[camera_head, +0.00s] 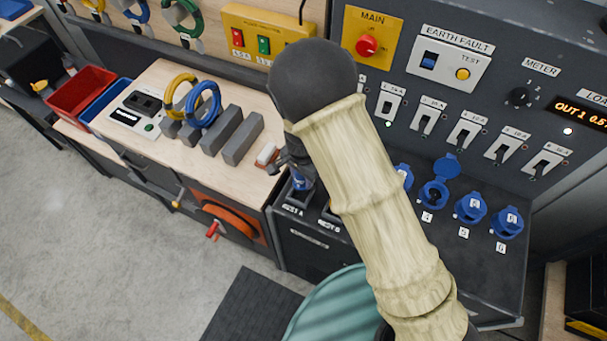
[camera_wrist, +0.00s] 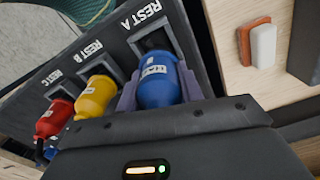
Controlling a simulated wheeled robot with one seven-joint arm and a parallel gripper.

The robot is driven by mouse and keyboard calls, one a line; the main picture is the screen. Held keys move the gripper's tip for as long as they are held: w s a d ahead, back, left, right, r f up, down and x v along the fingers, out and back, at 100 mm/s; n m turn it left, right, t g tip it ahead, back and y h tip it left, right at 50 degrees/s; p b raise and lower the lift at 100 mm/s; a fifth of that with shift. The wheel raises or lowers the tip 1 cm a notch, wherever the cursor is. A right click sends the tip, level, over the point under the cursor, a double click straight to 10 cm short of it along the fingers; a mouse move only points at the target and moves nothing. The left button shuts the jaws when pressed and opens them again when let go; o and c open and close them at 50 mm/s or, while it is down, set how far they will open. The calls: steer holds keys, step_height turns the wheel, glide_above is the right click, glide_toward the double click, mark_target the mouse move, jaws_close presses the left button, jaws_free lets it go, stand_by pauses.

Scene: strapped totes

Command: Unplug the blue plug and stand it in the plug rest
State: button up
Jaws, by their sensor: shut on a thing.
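In the head view, the blue plug (camera_head: 302,182) shows upright below my wrist, over the REST A end of the bench; my arm hides part of this area. Socket 4 (camera_head: 434,193) has its blue lid raised.
A yellow plug (camera_wrist: 94,97) is at REST B and a red plug (camera_wrist: 55,118) at REST C. A red-and-white block (camera_wrist: 262,45) lies on the wooden bench beside the rests. Blue sockets 5 (camera_head: 471,207) and 6 (camera_head: 507,222) are on the right.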

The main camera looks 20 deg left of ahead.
steer(key=shift+s, duration=0.25)
steer(key=shift+w+f, duration=0.15)
steer(key=shift+f, duration=0.1)
steer(key=shift+f+b, duration=0.95)
steer(key=shift+f, duration=0.3)
stand_by(0.8)
steer(key=o, duration=1.1)
steer(key=shift+o, duration=0.2)
step_height(320, 180, up, 18)
steer(key=b, duration=0.3)
steer(key=shift+f, duration=0.25)
